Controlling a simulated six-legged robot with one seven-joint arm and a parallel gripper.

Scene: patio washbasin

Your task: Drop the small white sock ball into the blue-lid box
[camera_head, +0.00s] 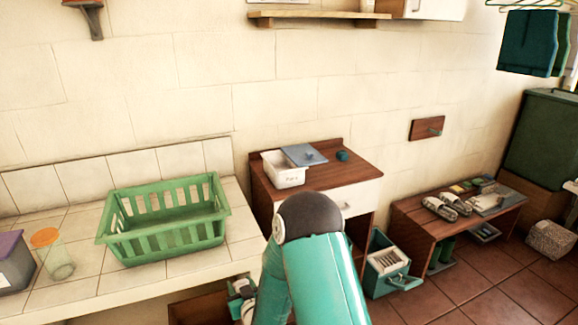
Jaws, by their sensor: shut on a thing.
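The blue-lid box (284,178) is a small white box with a label on its front. It stands on the left of the wooden cabinet top. Its blue lid (301,153) lies askew at the box's right and back, and the front left of the opening shows. My gripper (240,292) is partly in view, low beside my arm at the counter's front edge, below and left of the box. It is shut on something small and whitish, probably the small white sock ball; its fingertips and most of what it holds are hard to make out.
A green basket (165,238) stands on the tiled counter (85,298), with an orange-topped clear cup (58,262) at its left. A small teal object (343,156) sits right of the lid. A low bench (410,213) with slippers stands at right. A shelf (320,15) hangs above.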

